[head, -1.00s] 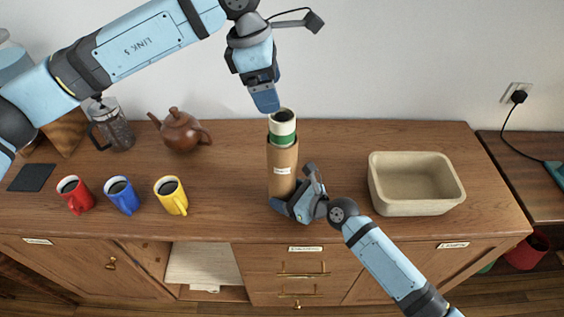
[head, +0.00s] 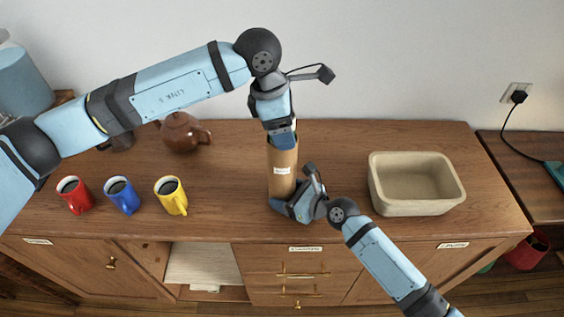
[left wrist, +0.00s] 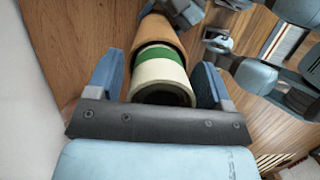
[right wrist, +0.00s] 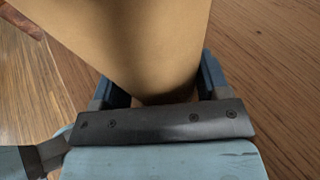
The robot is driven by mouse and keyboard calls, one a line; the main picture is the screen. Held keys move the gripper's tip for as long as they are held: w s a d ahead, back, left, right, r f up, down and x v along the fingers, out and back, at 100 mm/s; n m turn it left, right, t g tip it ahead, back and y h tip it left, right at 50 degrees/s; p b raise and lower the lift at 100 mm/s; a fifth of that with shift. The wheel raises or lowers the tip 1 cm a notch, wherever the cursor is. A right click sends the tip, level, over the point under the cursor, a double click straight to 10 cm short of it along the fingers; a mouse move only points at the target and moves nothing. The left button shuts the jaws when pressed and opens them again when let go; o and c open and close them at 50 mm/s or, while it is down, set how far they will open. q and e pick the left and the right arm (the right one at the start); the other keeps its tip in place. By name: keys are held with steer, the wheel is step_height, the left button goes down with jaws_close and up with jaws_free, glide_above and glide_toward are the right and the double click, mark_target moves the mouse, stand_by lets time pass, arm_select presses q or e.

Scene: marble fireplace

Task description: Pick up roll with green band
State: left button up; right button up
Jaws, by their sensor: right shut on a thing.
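The cream roll with a green band (left wrist: 160,72) shows in the left wrist view, its hollow end toward the camera. It stands in the top of an upright brown cardboard tube (head: 282,158), with the green band above the tube's rim. My left gripper (head: 283,140) is over the tube top and hides most of the roll in the head view. In the left wrist view its fingers are open on either side of the roll, with gaps. My right gripper (head: 294,200) is shut on the lower part of the tube, which fills the right wrist view (right wrist: 140,35).
A beige bin (head: 415,205) stands right of the tube on the wooden cabinet top (head: 235,205). Red (head: 75,196), blue (head: 122,196) and yellow (head: 171,196) mugs stand to the left, a brown teapot (head: 182,132) behind them. The wall is close behind.

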arm_select(q)
steer(key=c, duration=1.1)
steer(key=shift+r, duration=0.1)
step_height(320, 180, up, 28)
arm_select(e)
steer(key=o, duration=0.8)
